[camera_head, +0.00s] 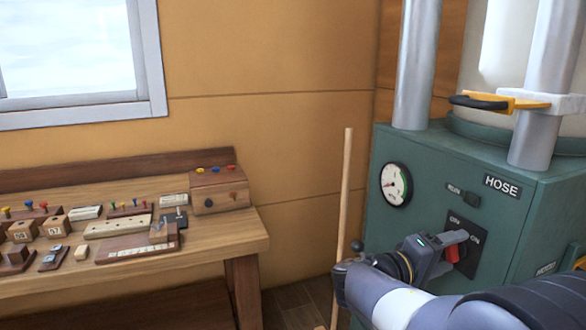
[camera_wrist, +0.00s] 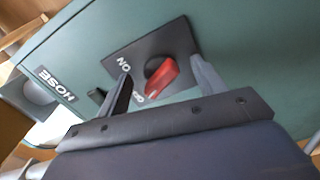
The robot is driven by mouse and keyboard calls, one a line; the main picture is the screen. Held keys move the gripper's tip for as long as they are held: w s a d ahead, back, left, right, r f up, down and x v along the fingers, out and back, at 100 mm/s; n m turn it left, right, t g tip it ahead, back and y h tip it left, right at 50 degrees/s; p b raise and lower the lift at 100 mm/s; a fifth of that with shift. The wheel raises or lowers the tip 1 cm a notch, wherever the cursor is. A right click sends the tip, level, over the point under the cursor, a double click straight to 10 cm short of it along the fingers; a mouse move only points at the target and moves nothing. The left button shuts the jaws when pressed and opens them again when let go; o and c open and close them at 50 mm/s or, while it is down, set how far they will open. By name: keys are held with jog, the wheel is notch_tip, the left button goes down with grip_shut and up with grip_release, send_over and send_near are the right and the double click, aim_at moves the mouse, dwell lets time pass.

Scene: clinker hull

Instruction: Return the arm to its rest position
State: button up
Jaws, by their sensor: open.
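My gripper (camera_head: 452,244) is at the front of the green machine (camera_head: 395,235), close to a red rotary switch. In the wrist view, the red switch knob (camera_wrist: 162,75) sits on a dark plate (camera_wrist: 130,50) between the two open fingers of my gripper (camera_wrist: 160,85). The fingers stand apart from the knob on both sides. The plate carries ON lettering, partly hidden. In the head view my arm (camera_head: 420,300) reaches in from the lower right, and the gripper covers part of the plate.
The machine carries a HOSE label (camera_head: 501,187), a round gauge (camera_head: 395,185) and metal columns (camera_head: 415,65). A wooden pole (camera_head: 344,200) leans left of it. A wooden bench (camera_head: 215,238) with several small items stands at left. Bare floor shows between bench and machine.

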jog(key=m, duration=0.5)
jog(key=shift+f+b, duration=0.1)
jog(key=shift+b, duration=0.2)
jog(key=v, duration=0.6)
